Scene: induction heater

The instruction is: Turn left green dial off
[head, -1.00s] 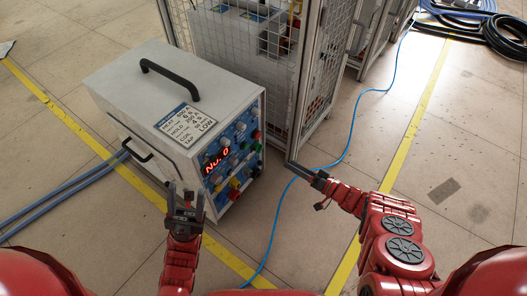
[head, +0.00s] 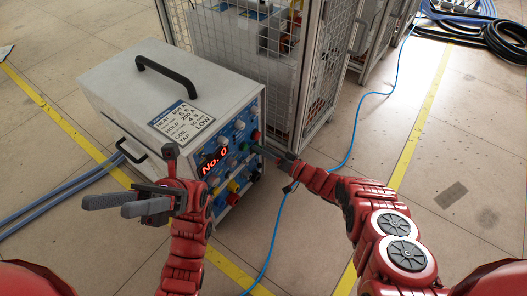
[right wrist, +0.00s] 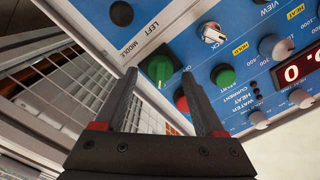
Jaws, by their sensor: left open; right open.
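The green dial (right wrist: 158,70) is on the blue front panel of the heater box, close to the printed words LEFT and MIDDLE, which appear upside down in the right wrist view. In the head view the green dial (head: 256,135) is at the panel's right side. My right gripper (right wrist: 166,80) is open in front of the panel, its fingertips close to the dial; contact cannot be told. It also shows in the head view (head: 262,150), at the panel's right edge. My left gripper (head: 103,206) is open and empty, left of the panel, fingers pointing left.
The heater box (head: 130,82) stands on the floor with a lit red display (head: 214,160). A green button (right wrist: 223,76) and a red button (right wrist: 181,100) are near the dial. A mesh cage (head: 315,95) stands behind, and a blue cable (head: 349,150) runs along the floor right.

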